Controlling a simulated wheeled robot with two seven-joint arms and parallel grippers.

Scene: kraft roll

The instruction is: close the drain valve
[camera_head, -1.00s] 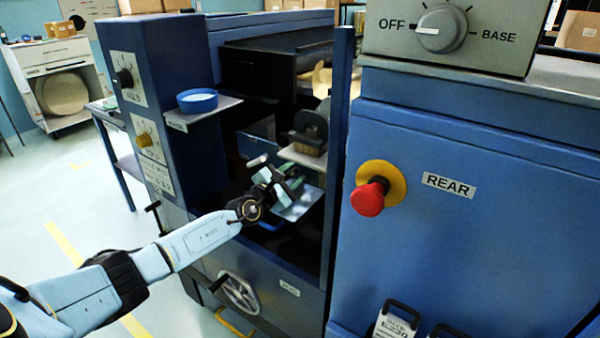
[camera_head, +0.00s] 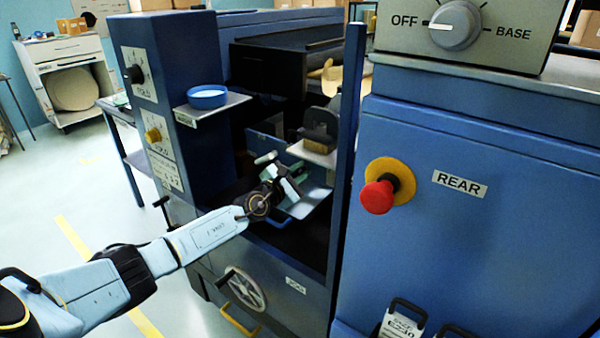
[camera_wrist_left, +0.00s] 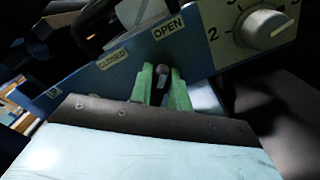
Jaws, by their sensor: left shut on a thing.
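The drain valve's handle shows in the left wrist view as a small dark lever end (camera_wrist_left: 161,76) between my green fingertips. It stands by the OPEN label (camera_wrist_left: 168,29) on a blue strip; the CLOSED label (camera_wrist_left: 112,60) is further left. My left gripper (camera_wrist_left: 163,82) is shut on this handle. In the head view my left gripper (camera_head: 284,182) is inside the open bay of the blue machine, where the handle cannot be made out. The rest of the valve is hidden. My right gripper is out of view.
A blue panel with a red stop button (camera_head: 378,196) stands right of the bay. A shelf with a blue dish (camera_head: 207,97) juts out at the left. A handwheel (camera_head: 243,288) is below my arm. A numbered knob (camera_wrist_left: 263,28) is close to my fingers.

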